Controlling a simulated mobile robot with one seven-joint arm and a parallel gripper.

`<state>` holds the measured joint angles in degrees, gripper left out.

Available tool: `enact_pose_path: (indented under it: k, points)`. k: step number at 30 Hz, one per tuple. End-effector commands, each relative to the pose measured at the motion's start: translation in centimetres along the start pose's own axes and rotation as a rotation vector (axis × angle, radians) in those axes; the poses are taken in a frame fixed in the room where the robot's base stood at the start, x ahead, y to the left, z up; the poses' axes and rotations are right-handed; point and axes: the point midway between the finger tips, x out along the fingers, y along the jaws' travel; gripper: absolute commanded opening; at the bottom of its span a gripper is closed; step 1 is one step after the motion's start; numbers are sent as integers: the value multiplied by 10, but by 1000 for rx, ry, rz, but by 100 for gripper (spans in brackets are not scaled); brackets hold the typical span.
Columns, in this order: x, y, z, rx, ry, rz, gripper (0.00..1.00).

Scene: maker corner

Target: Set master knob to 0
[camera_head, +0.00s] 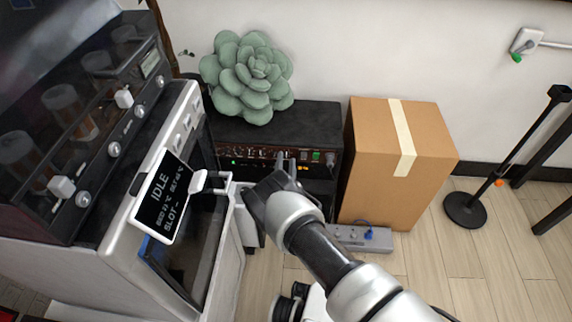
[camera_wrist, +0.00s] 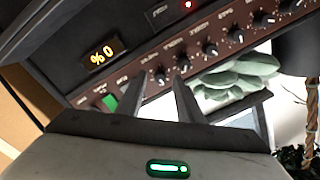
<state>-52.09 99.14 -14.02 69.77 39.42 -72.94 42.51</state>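The amplifier (camera_head: 325,118) is a black box with a dark reddish front panel (camera_head: 252,151) and a row of small knobs. In the wrist view the panel appears upside down, with a lit orange display (camera_wrist: 102,54) showing a 0 and a percent sign. My gripper (camera_head: 286,160) is at the right part of the panel. In the wrist view its two fingers (camera_wrist: 160,78) stand apart, one on each side of a small black knob (camera_wrist: 160,76). I see gaps beside this knob; contact is unclear. The labels are too small to read, so I cannot tell whether it is the master knob.
A green succulent (camera_head: 248,75) sits on the amplifier. A cardboard box (camera_head: 385,165) stands close on its right. A machine with an IDLE screen (camera_head: 161,197) is close on the left. A grey power strip (camera_head: 362,241) lies on the floor. A black stand (camera_head: 464,209) is at right.

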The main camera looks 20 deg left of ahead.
Motion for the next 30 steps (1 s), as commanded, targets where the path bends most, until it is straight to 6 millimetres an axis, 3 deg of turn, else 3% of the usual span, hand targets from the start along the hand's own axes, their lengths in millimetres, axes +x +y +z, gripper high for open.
enact_pose_path:
  k: [9, 15, 30]
  points:
    - [2, 0, 0, 0, 0, 0, 32]
    - [2, 0, 0, 0, 0, 0, 0]
    - [2, 0, 0, -111, -3, 3, 0]
